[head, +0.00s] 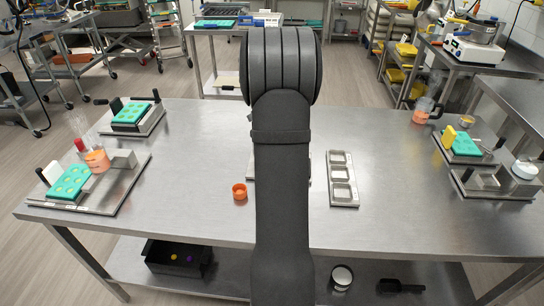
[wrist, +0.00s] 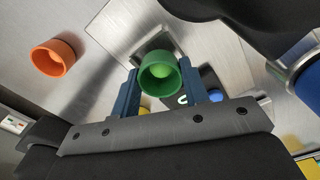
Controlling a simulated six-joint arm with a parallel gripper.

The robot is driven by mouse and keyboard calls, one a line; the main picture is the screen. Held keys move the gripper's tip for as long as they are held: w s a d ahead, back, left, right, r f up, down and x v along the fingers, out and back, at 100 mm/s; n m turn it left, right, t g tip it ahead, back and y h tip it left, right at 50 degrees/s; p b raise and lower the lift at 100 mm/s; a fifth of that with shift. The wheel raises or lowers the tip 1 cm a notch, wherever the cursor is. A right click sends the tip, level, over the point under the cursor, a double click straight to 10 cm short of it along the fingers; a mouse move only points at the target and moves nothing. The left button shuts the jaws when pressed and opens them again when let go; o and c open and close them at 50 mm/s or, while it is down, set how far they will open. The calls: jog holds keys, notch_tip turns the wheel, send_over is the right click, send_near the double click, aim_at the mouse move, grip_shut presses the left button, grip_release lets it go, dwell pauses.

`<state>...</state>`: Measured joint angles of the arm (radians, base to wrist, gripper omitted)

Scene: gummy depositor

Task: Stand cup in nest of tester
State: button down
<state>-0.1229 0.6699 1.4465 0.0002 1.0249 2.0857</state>
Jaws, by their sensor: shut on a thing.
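In the wrist view my gripper (wrist: 159,78) is shut on a green cup (wrist: 147,83), with one blue finger on each side. The cup's open mouth faces the camera, and a lighter green round piece shows inside. Just beyond the cup is a metal plate (wrist: 118,22) with a raised square part, partly covered by the cup; I cannot tell whether the cup touches it. This plate seems to be the tester, and its nest is not clearly seen. In the head view my arm hides the gripper, the green cup and most of a plate (head: 250,166) behind it.
An orange cup (head: 239,191) stands on the table (head: 200,150), left of my arm; it also shows in the wrist view (wrist: 54,58). A tray with three square pockets (head: 343,200) lies to the right. Teal mould stations stand at both table ends. The front-left table is clear.

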jog(key=shift+f, duration=0.25)
jog(key=shift+f, duration=0.25)
jog(key=shift+r, duration=0.15)
jog(key=shift+r, duration=0.25)
jog(key=shift+a, duration=0.1)
dwell(0.9)
jog(key=shift+f, duration=0.4)
jog(key=shift+r, duration=0.1)
jog(key=shift+r, duration=0.25)
jog(key=shift+f, duration=0.4)
